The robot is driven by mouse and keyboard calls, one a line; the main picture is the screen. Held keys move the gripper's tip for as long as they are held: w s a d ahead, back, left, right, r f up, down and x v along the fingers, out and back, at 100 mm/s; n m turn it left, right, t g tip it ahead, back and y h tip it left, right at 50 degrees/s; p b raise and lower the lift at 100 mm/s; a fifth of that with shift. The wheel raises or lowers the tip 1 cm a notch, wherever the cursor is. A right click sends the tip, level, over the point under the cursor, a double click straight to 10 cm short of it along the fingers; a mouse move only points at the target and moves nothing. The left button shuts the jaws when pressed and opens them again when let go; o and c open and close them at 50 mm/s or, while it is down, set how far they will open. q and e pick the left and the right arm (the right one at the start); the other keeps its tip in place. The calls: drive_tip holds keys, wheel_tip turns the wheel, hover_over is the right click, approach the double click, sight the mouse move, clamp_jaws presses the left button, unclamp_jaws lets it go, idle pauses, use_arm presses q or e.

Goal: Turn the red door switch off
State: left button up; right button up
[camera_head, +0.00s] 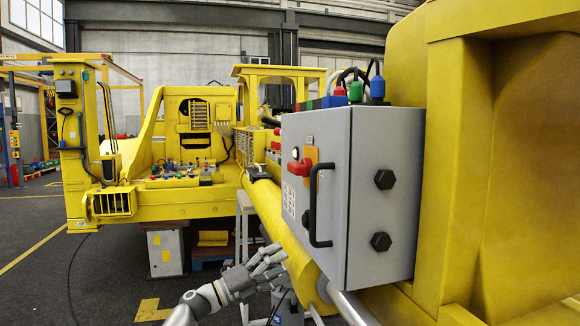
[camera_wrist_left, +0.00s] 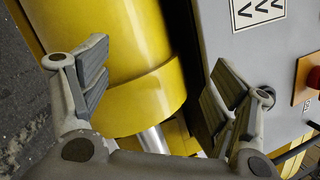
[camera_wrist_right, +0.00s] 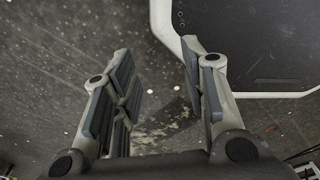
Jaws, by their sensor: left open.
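The red door switch (camera_head: 299,167) sits on an orange plate on the door of a grey cabinet (camera_head: 368,240). Its red part also shows at the right edge of the left wrist view (camera_wrist_left: 314,77), partly cut off. My left gripper (camera_head: 268,264) is open and empty, below and to the left of the switch and apart from it. In the left wrist view its fingers (camera_wrist_left: 160,75) are spread in front of a yellow cylinder. My right gripper (camera_wrist_right: 155,80) is open and empty over the dark floor, and is not seen in the head view.
A black door handle (camera_head: 312,205) stands out right of the switch. The yellow cylinder (camera_head: 283,228) runs below and left of the cabinet. Yellow machine parts (camera_head: 500,150) flank the cabinet on the right. Open floor (camera_head: 40,270) lies at the left.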

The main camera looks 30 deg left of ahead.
use_arm(q)
drive_tip(key=s+r+m+g+h, duration=0.1)
drive_tip(key=s+r+m, duration=0.2)
drive_tip(key=r, duration=0.3)
drive_tip(key=s+d+r+m+g+h, duration=0.1)
drive_tip(key=s+r+m, duration=0.1)
drive_tip(key=r+m, duration=0.3)
drive_tip(key=s+r+m+g+h, duration=0.1)
drive_tip(key=s+r+m, duration=0.15)
drive_tip(key=r, duration=0.45)
drive_tip(key=m+g+y+p, duration=0.1)
drive_tip(key=m+g+y, duration=0.1)
drive_tip(key=m, duration=0.3)
approach(291, 168)
drive_tip(key=shift+h, duration=0.3)
drive_tip(key=p+x, duration=0.3)
drive_tip(key=x, duration=0.5)
drive_tip(key=shift+w+p, duration=0.4)
drive_tip(key=shift+w+d+f, duration=0.2)
drive_tip(key=shift+w+d, duration=0.2)
drive_tip(key=shift+w, duration=0.05)
use_arm(e)
drive_tip(key=r, duration=0.2)
drive_tip(key=s+r, duration=0.1)
drive_tip(key=r, duration=0.2)
use_arm(q)
drive_tip(key=c, duration=1)
use_arm(e)
drive_tip(key=shift+d+r, duration=0.1)
drive_tip(key=shift+d, duration=0.25)
